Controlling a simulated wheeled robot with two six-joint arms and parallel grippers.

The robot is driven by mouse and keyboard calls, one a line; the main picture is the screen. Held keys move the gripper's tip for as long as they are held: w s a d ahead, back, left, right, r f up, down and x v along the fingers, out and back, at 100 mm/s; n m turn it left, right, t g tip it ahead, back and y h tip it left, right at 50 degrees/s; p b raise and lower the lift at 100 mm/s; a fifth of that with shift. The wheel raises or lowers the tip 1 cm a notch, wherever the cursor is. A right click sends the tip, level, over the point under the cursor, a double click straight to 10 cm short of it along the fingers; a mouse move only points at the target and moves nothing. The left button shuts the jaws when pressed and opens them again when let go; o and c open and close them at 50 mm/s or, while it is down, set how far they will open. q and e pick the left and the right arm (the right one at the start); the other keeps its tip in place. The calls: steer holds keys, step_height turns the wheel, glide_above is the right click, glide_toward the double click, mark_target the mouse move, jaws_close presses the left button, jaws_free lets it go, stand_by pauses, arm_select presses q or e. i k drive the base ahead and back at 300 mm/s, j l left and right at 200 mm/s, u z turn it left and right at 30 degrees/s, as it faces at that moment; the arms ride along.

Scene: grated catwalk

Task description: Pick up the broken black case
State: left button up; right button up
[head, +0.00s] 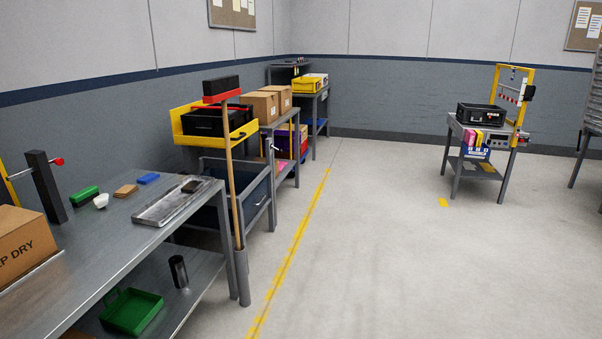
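Two black cases show in the head view, and I cannot tell which is broken. One black case (213,123) with a red strip sits in a yellow tray (243,133) on the left side of the room. Another black case (480,114) stands on a small grey cart (463,128) at the far right. Neither of my grippers is in view.
A grey metal table (122,232) at near left carries a cardboard box (22,240) and small items. An upright broom (235,180) stands by its far corner. Open floor (390,240) lies right of the yellow line (290,258).

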mark_target(192, 186)
steer(key=i+l+z, duration=0.15)
steer(key=i, duration=0.65)
steer(key=i+z, duration=0.15)
steer(key=i, duration=0.7)
steer(key=i+l+u, duration=0.15)
steer(key=i, duration=1.5)
steer(key=i+u, duration=0.45)
steer(key=i+l+u, duration=0.1)
steer(key=i+u, duration=0.3)
steer(key=i+l+u, duration=0.2)
steer(key=u, duration=0.25)
steer(key=i+l, duration=0.05)
steer(key=i, duration=0.05)
